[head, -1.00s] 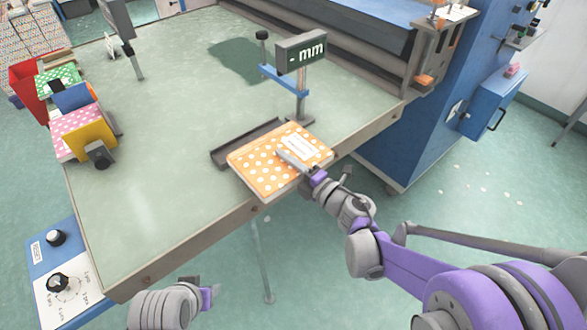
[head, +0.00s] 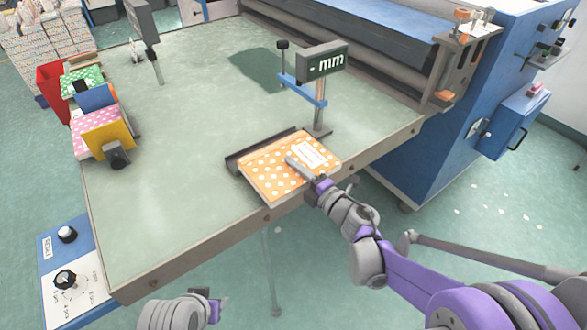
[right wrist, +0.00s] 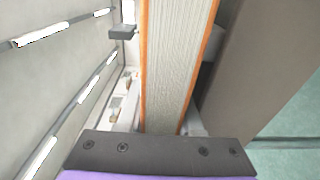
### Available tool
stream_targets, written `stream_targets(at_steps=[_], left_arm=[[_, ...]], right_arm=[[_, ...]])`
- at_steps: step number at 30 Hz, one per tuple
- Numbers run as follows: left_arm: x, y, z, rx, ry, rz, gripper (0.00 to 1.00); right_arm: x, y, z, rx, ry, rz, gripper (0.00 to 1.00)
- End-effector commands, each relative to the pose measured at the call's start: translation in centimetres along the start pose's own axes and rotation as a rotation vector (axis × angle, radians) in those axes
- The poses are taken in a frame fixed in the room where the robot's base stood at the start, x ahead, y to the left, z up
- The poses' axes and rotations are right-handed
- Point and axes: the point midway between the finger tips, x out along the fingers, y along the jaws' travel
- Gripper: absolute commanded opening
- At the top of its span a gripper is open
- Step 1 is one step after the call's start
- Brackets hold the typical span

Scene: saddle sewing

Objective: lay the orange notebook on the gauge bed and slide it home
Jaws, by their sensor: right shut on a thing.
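The orange notebook (head: 270,180) with white dots and a pale label lies about flat over the dark gauge bed (head: 238,160), close to its raised back rail. From the head view I cannot tell whether it rests fully on the bed. My right gripper (head: 298,166) is shut on the notebook's near right side. In the right wrist view the notebook's page edge (right wrist: 178,65) shows between orange covers, with the jaws on either side. The gauge's mm display (head: 325,62) stands behind on a post. My left gripper (head: 217,308) is low in front of the table, its jaws unclear.
Green, pink and other coloured items stand in a rack (head: 97,138) at the table's left. A blue machine with rollers (head: 380,55) stands at the back right. The table's front edge (head: 215,242) runs just before the bed. The table middle (head: 180,150) is clear.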

Motion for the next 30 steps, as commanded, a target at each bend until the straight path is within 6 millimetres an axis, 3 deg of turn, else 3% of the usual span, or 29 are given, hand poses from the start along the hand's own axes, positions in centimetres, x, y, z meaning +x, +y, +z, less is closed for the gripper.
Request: stream_targets(at_steps=[23,24,28,30], left_arm=[[0.49,0.0,0.39,0.0,-0.003,0.0,0.5],[0.45,0.0,0.36,0.0,-0.002,0.0,0.5],[0.44,0.0,0.35,0.0,-0.002,0.0,0.5],[0.44,0.0,0.35,0.0,-0.002,0.0,0.5]], right_arm=[[-0.01,-0.59,-0.02,0.001,0.001,0.001,0.0],[0.0,-0.54,-0.02,0.001,0.001,0.001,0.42],[-0.01,-0.55,-0.02,0.0,0.0,0.0,0.65],[-0.02,-0.57,-0.03,0.0,0.0,0.0,0.7]])
